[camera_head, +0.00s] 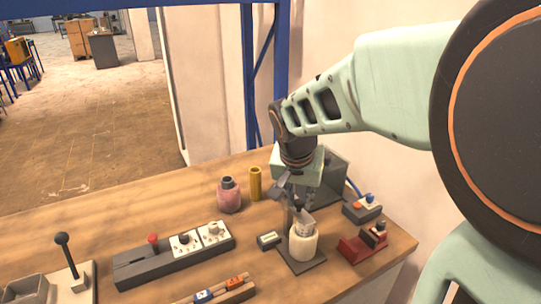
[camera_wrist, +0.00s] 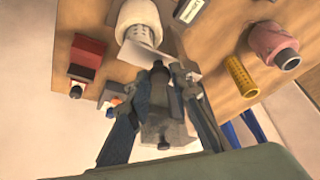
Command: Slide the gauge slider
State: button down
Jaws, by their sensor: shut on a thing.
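A gauge with a dark flat base (camera_head: 303,262), an upright grey post and a pale cylinder (camera_head: 303,243) stands at the right of the bench. A pale angled slider piece (camera_head: 304,217) sits at the cylinder's top. My gripper (camera_head: 301,196) points down over it, close to the post. In the wrist view, the pale cylinder (camera_wrist: 140,18) and a marked pale plate lie just beyond the fingertips. My gripper (camera_wrist: 163,78) is shut on a small part of the gauge slider, with a dark piece (camera_wrist: 158,72) between the fingers. The fingers partly hide the contact.
A pink bottle (camera_head: 229,196) and a yellow cylinder (camera_head: 255,184) stand left of the gauge. A red fixture (camera_head: 352,250) and a small box with a blue cable (camera_head: 362,208) are close on the right. A switch panel (camera_head: 172,256) lies left. Bare wood (camera_head: 110,225) is free behind it.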

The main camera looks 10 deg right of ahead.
aim_at(299, 204)
notch_tip(299, 204, up, 6)
jog(key=p, duration=0.2)
jog(key=shift+w+f+p, duration=0.15)
jog(key=shift+f+p, duration=0.1)
jog(key=shift+p, duration=0.05)
jog(key=c, duration=1.7)
grip_release()
jog(key=shift+c, duration=0.2)
